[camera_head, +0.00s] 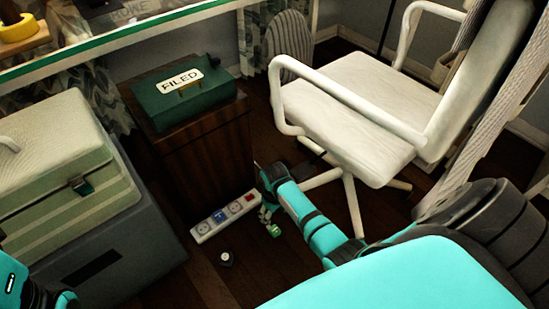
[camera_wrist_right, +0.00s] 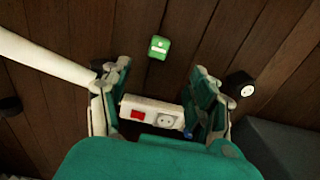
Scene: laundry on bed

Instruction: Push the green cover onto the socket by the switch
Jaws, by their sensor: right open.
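The white power strip (camera_head: 209,230) lies on the dark wood floor beside the brown cabinet. Its red switch (camera_head: 250,197) is at the right end, with a bare socket (camera_head: 236,207) beside it; a blue cover (camera_head: 219,216) sits further along. The small green cover (camera_head: 275,231) lies on the floor off the strip's switch end. In the right wrist view, the green cover (camera_wrist_right: 159,47) is beyond my open fingers, and the strip (camera_wrist_right: 150,105) shows between them. My right gripper (camera_head: 266,202) is open and empty by the switch end. My left gripper is out of view.
A black round piece (camera_head: 226,259) with a pale face lies on the floor in front of the strip. The cabinet (camera_head: 205,160) carries a green file box (camera_head: 190,103). A white chair (camera_head: 345,115) stands close to my right arm. Striped luggage (camera_head: 85,215) is at left.

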